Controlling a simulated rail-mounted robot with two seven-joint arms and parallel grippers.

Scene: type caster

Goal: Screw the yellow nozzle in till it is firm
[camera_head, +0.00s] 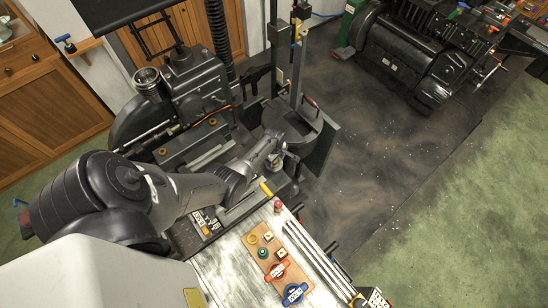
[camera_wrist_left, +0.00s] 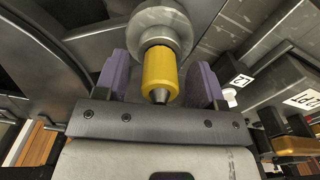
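The yellow nozzle (camera_wrist_left: 160,72) shows in the left wrist view, in line with a round grey metal fitting (camera_wrist_left: 160,28). Its dark tapered tip points toward my palm. How deep its threads sit in the fitting cannot be seen. My left gripper (camera_wrist_left: 160,84) has its two purple-padded fingers on either side of the nozzle, with a visible gap on each side, so it is open around it. In the head view my left gripper (camera_head: 276,146) is at the casting machine, and the nozzle cannot be made out there. My right gripper is not in view.
The dark casting machine (camera_head: 195,85) surrounds the gripper closely. A worktable with a wooden board (camera_head: 262,252), a red clamp-like part (camera_head: 277,271) and a blue one (camera_head: 294,294) stands in front. Labelled blocks (camera_wrist_left: 300,100) lie right of the fingers. The floor at right is clear.

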